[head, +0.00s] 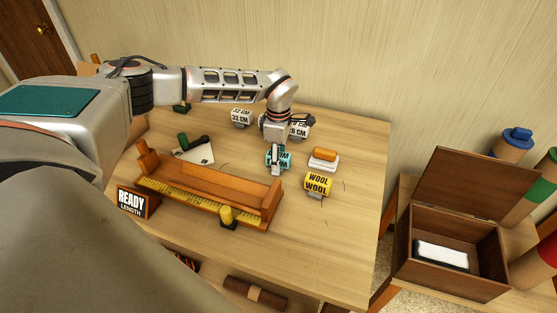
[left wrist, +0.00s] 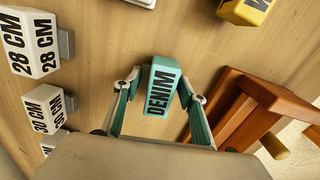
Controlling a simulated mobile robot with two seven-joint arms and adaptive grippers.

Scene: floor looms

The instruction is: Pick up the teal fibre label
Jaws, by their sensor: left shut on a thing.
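The teal fibre label (left wrist: 162,88) reads DENIM in the left wrist view. It stands between the two fingers of my left gripper (left wrist: 160,92), which is shut on it. In the head view the teal label (head: 285,161) is partly hidden behind my left gripper (head: 275,160), which reaches down to it from above. I cannot tell whether the label touches the table. My right gripper is not in view.
A yellow WOOL label (head: 318,184) stands to the right. White length labels (head: 240,116) stand behind. A wooden measuring frame (head: 210,188) lies at the left front. An open wooden box (head: 450,245) is at the right.

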